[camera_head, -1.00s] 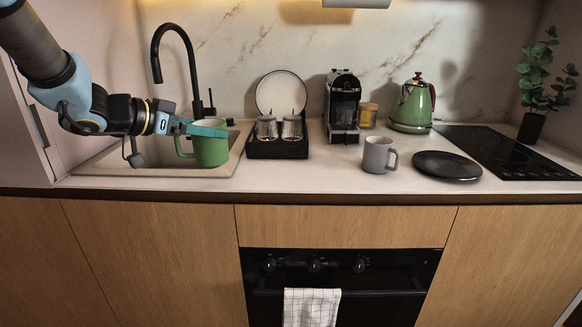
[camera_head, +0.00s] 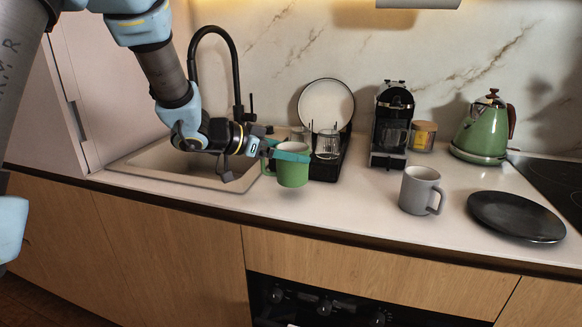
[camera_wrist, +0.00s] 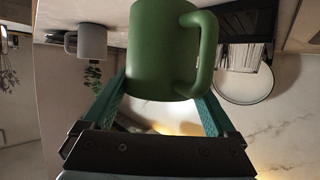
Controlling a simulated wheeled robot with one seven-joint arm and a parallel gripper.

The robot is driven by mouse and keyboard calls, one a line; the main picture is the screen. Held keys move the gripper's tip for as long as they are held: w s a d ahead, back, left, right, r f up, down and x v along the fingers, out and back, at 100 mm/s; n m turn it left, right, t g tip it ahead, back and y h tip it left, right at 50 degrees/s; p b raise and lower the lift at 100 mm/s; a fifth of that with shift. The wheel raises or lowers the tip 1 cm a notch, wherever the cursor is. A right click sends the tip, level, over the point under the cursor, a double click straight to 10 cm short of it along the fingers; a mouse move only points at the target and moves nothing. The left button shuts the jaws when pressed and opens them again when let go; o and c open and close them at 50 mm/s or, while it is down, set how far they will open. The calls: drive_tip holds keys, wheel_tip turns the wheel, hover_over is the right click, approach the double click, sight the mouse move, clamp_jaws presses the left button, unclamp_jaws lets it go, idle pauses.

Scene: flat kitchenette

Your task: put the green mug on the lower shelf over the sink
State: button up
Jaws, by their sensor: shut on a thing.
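The green mug (camera_head: 293,168) is upright between the teal fingers of my gripper (camera_head: 287,155), in front of the dish rack and right of the sink. It appears held a little above the counter. In the wrist view the green mug (camera_wrist: 163,50) fills the space between the fingers of my gripper (camera_wrist: 165,85), with its handle to the right. The sink (camera_head: 180,160) lies behind and left of the mug, partly hidden by my arm. The shelf over the sink does not show clearly in any view.
A dish rack (camera_head: 329,171) with glasses and a white plate (camera_head: 326,105) stands just behind the mug. A black faucet (camera_head: 235,80) rises behind the sink. A grey mug (camera_head: 420,190), black plate (camera_head: 516,216), coffee machine (camera_head: 391,125) and green kettle (camera_head: 482,130) stand to the right.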

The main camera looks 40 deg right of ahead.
sight(278, 164)
drive_tip(key=shift+f, duration=1.75)
drive_tip(key=o, duration=1.4)
drive_tip(key=shift+f, duration=0.15)
drive_tip(key=b+v, duration=0.1)
drive_tip(key=v, duration=1.1)
